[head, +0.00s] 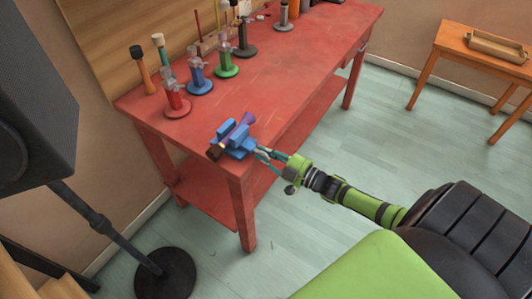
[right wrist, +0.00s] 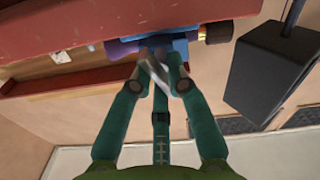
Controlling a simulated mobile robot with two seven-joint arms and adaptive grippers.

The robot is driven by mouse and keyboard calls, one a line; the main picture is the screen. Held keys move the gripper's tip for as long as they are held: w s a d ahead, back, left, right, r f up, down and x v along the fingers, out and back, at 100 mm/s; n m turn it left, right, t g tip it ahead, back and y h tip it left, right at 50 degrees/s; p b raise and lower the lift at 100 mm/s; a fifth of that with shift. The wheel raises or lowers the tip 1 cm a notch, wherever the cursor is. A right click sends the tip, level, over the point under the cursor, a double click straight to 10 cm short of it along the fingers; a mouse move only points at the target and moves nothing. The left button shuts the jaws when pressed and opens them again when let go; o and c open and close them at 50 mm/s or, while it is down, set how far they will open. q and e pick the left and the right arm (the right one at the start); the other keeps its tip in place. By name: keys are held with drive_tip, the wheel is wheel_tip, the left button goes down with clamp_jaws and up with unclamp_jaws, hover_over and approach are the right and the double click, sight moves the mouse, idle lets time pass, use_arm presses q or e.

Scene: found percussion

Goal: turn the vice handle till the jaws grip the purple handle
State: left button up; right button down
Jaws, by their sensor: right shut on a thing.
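The blue vice (head: 238,153) sits at the near corner of the red workbench. The purple handle (head: 247,118) lies across it between the jaws, with a dark brown and gold end (head: 215,152) sticking out at the near left. I cannot tell whether the jaws touch the handle. My right gripper (head: 262,154) is at the vice's right side, beyond the bench edge. In the right wrist view its fingers (right wrist: 160,75) are shut on the pale grey vice handle (right wrist: 152,72), which slants between them. The purple handle also shows there (right wrist: 120,47), beside the blue vice (right wrist: 180,46). My left gripper is out of view.
The red workbench (head: 290,75) carries red (head: 176,105), blue (head: 199,83) and green (head: 227,67) stands and several upright mallets along the wall. A black speaker (head: 35,95) on a stand is at left. A wooden table (head: 460,38) with a tray is at right. The floor between is clear.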

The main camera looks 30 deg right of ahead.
drive_tip(key=shift+s+a+f, duration=0.2)
drive_tip(key=shift+f, duration=0.15)
drive_tip(key=c, duration=1.3)
unclamp_jaws()
drive_tip(key=shift+r, duration=0.1)
drive_tip(key=shift+r, duration=0.1)
drive_tip(key=v, duration=1.2)
drive_tip(key=shift+d, duration=0.1)
